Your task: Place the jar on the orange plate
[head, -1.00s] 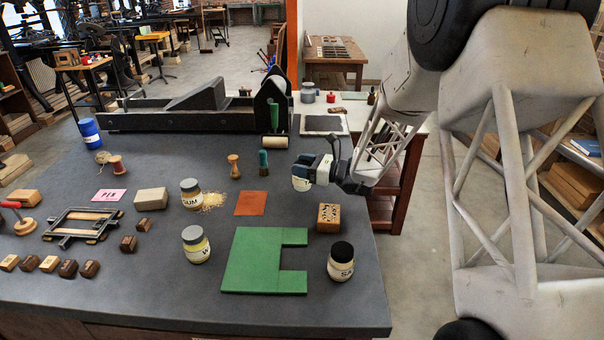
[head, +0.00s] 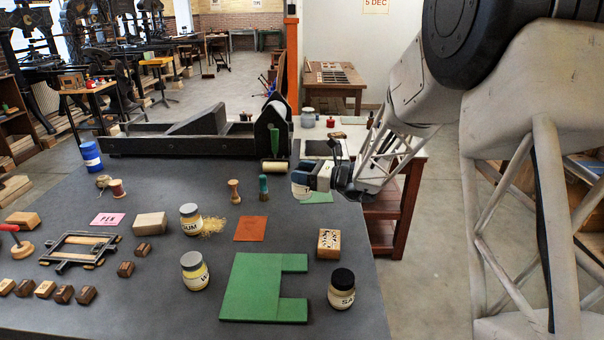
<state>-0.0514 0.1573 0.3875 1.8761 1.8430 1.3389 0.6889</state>
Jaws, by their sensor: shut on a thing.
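My gripper (head: 304,181) is at the right of the table's back part, shut on a pale jar (head: 299,192) that is mostly hidden by the fingers. The jar appears to be held above the table. The orange plate (head: 251,229) is a flat, bare square near the middle of the table, left of and nearer than my gripper. Other jars stand on the table: a GUM jar (head: 190,222) left of the plate, another pale-lidded jar (head: 195,273) in front, and a black-lidded jar (head: 342,291) at the front right.
A green notched board (head: 248,285) lies in front of the orange plate. A wooden block (head: 328,243) is to its right. Two upright handled tools (head: 234,192) and (head: 263,188) stand behind the plate. A small green sheet (head: 318,197) lies near my gripper.

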